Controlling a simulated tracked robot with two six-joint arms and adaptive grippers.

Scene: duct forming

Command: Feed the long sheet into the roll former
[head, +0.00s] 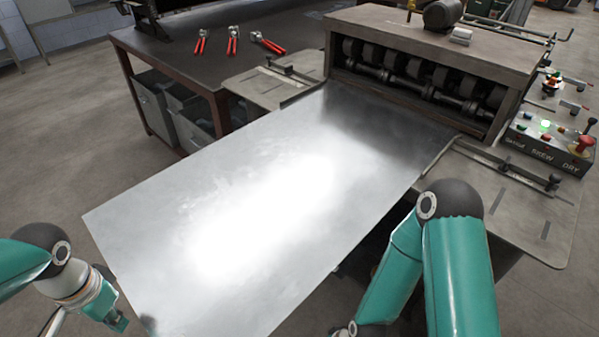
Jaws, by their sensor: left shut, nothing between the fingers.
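The long sheet (250,200) is a shiny flat metal panel. It slopes from the lower left of the head view up to the roll former (440,60), and its far edge lies at the mouth, below the dark rollers (420,78). I cannot tell whether the rollers grip it. My left gripper (121,323) is at the sheet's near left edge, shut with nothing held; its tips are small in view and I cannot tell whether they touch the sheet. My right arm bends down at the sheet's right side, and its gripper is out of view.
A control box (548,138) with a lit green button and a red knob stands right of the former. Side tables with guides (500,180) flank the mouth. A dark workbench (180,50) with red-handled snips (233,40) is behind left, grey bins (155,105) below. Floor at left is clear.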

